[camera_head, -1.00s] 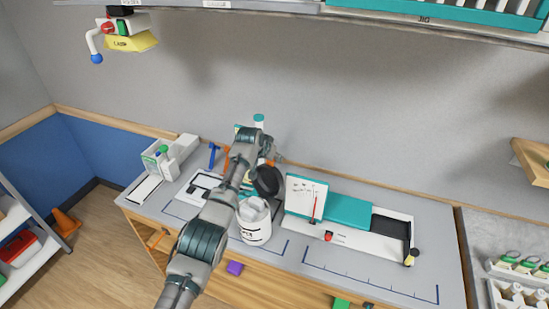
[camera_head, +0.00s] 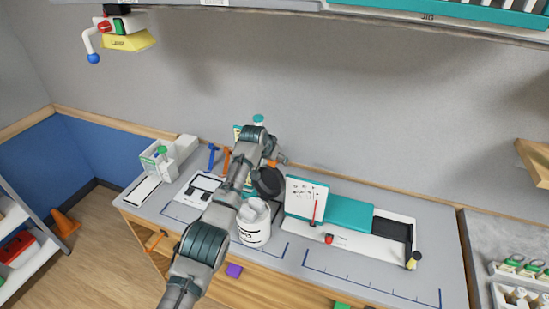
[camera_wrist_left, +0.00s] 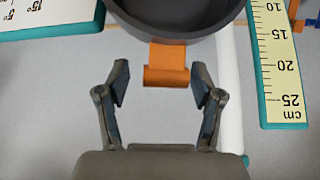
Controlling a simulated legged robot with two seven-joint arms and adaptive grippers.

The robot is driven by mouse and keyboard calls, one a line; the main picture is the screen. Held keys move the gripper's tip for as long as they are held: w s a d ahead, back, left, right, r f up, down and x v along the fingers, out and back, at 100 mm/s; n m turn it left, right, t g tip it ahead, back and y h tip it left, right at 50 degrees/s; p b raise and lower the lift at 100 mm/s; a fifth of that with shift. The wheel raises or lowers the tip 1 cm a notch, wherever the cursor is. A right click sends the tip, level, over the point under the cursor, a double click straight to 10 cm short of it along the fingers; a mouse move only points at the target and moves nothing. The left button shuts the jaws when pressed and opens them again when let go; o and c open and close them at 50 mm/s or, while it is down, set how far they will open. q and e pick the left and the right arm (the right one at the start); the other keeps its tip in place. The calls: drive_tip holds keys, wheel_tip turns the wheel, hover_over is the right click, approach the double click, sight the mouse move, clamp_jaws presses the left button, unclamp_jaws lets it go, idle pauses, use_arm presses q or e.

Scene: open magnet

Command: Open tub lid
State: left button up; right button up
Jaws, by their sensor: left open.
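The white tub (camera_head: 254,232) stands on the workbench in the head view, with pale contents showing at its open mouth. Its round dark lid (camera_head: 268,182) stands raised at the tub's far side. In the wrist view the dark lid (camera_wrist_left: 180,18) fills the top centre, and an orange tab (camera_wrist_left: 167,66) hangs from its edge. My left gripper (camera_wrist_left: 160,82) is open and empty. The tab lies in line with the gap between its fingertips, with no visible contact. In the head view my left wrist hides most of the gripper. My right gripper is not in view.
A teal and white board (camera_head: 348,214) with a white card lies right of the tub. A white holder (camera_head: 168,160) stands at the bench's left end. A ruler (camera_wrist_left: 278,70) lies right of the gripper in the wrist view. A shelf overhangs the bench.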

use_arm(q)
drive_tip(key=shift+s+r, duration=0.25)
drive_tip(key=shift+r, duration=0.25)
drive_tip(key=v, duration=1)
drive_tip(key=shift+s+a+r, duration=0.25)
